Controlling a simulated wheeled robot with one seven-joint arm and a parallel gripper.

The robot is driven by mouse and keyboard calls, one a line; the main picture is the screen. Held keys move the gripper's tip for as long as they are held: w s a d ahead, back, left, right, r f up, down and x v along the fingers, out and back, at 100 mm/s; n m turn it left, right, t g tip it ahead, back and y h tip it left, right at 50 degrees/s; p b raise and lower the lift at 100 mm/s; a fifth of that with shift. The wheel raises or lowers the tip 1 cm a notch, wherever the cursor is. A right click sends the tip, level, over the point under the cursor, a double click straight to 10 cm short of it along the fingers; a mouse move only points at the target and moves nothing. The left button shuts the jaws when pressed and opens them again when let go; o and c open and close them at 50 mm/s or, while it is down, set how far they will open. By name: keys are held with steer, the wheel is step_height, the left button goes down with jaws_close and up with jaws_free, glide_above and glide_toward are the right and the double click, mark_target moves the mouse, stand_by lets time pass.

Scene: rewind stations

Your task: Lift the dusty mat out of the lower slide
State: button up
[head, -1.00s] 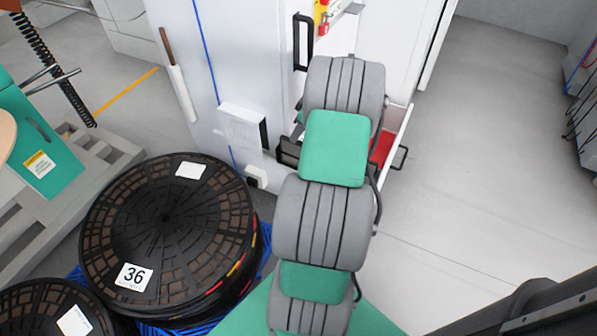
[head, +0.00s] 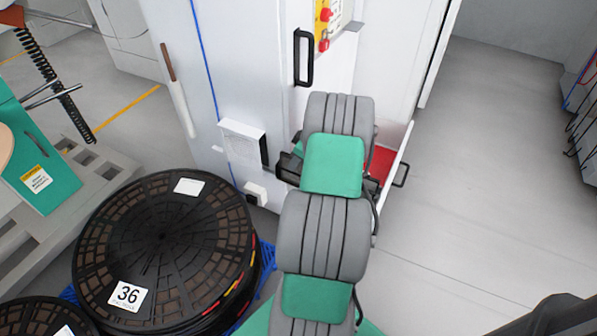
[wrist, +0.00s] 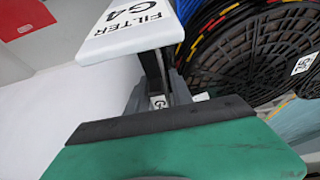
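A white box (head: 239,137) with a printed top and a dark side sticks out of the cabinet front. A smaller white box (head: 257,191) with a dark slot sits below it. In the wrist view a white part (wrist: 130,28) reads "FILTER G4". I cannot tell for sure which part is the lower slide, and I cannot make out a dusty mat. My dark gripper (head: 287,166) is close to the cabinet, just right of the white boxes, partly behind my arm.
The white cabinet (head: 185,75) has a black handle (head: 303,58) and a panel with red buttons. A black reel (head: 160,235) marked 36 stands at left. The floor at right (head: 480,190) is clear.

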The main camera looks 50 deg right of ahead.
jaws_close()
steer(key=shift+r, duration=0.1)
stand_by(0.4)
